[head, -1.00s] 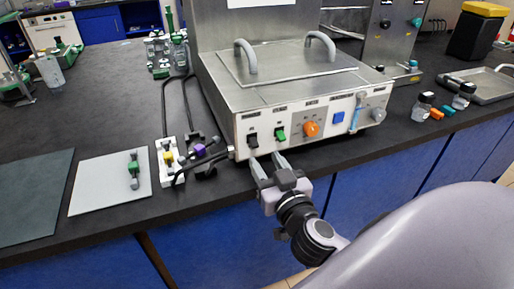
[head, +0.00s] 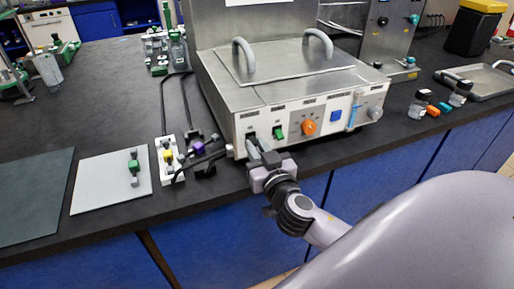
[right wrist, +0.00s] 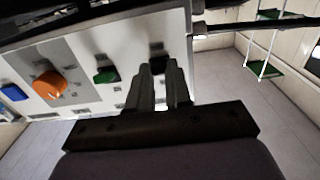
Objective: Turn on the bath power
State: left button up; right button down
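The bath (head: 290,95) is a steel box with a lid and two handles, and its white front panel carries the controls. A black switch (right wrist: 157,65) sits at one end of the panel, beside a green switch (head: 279,132); the green one also shows in the right wrist view (right wrist: 105,76). My right gripper (head: 260,145) is right at the black switch, and its fingers hide most of it in the head view. In the right wrist view a narrow gap shows between the fingertips (right wrist: 159,72); contact with the switch is unclear. My left gripper is out of view.
An orange knob (head: 309,127) and a blue button (head: 336,116) share the panel. Clamps and black cables (head: 201,152) lie close left of the bath. A light plate (head: 111,183) lies further left. Small bottles (head: 419,104) stand to the right.

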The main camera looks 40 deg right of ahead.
aim_at(251, 137)
jog(key=shift+r+g+p, duration=0.5)
jog(key=shift+p, duration=0.4)
jog(key=shift+r+g+y+p, duration=0.2)
jog(key=shift+g+y+p, duration=0.15)
jog(key=shift+g, duration=0.25)
jog(key=shift+w+r+g+y, duration=0.15)
jog(key=shift+r+g+y, duration=0.25)
jog(key=shift+g, duration=0.7)
jog(key=shift+w+r+g+y, duration=0.15)
jog(key=shift+r+g+y, duration=0.2)
jog(key=shift+g, duration=0.75)
jog(key=shift+r, duration=0.1)
jog(key=c, duration=1)
grip_release()
jog(key=shift+c, duration=0.2)
jog(key=shift+s, duration=0.1)
jog(key=v, duration=0.7)
